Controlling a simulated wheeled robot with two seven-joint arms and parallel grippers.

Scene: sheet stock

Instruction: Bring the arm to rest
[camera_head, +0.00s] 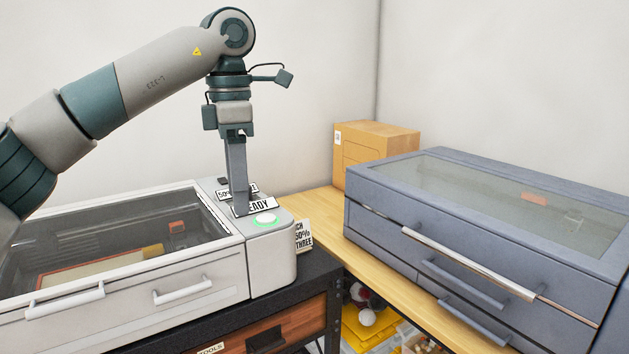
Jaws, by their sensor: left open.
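My left arm comes in from the left, high over a white machine (215,272) with a clear lid. My left gripper (240,208) points straight down over the machine's right end, beside a round button with a green glowing ring (265,220). It is open, with nothing seen held in it. Its fingertips partly cover a sign ending in "EADY" (258,205). I cannot tell whether they touch the surface. My right gripper does not show.
A blue-grey cabinet (390,222) with a glass top and long handles stands on the wooden bench (315,208) at right. A cardboard box (385,146) is behind it. A small sign (304,236) stands by the machine's right side.

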